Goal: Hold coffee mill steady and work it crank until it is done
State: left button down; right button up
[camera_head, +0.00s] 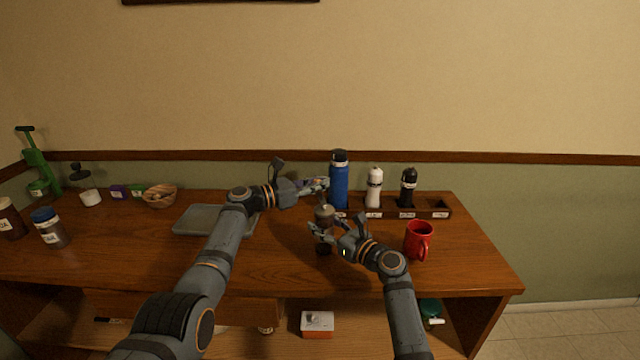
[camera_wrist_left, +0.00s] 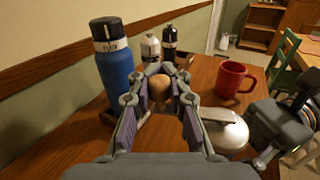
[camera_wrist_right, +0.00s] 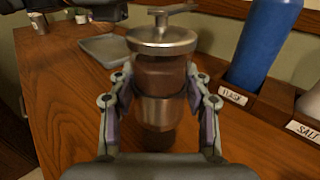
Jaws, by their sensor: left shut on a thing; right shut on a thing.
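The coffee mill (camera_head: 324,214) stands upright on the wooden counter, with a metal lid and a brown and metal body (camera_wrist_right: 160,75). My right gripper (camera_head: 337,232) is shut on its body, one finger on each side in the right wrist view (camera_wrist_right: 160,105). My left gripper (camera_head: 322,185) is above and behind the mill, shut on the round brown crank knob (camera_wrist_left: 160,90). The lid (camera_wrist_left: 225,132) shows beside the fingers in the left wrist view.
A blue flask (camera_head: 339,180) stands close behind my left gripper, in a labelled rack (camera_head: 385,215) with a white bottle (camera_head: 374,188) and a black bottle (camera_head: 408,188). A red mug (camera_head: 418,240) stands right of my right gripper. A grey tray (camera_head: 190,220) lies left.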

pick_arm(q)
jog(key=shift+s+f, duration=0.1)
jog(key=shift+f, duration=0.25)
jog(key=c, duration=1.2)
grip_release()
jog(key=shift+r, duration=0.2)
jog(key=shift+a, duration=0.1)
jog(key=v, duration=1.1)
jog(key=shift+a, duration=0.4)
jog(key=shift+c, duration=0.6)
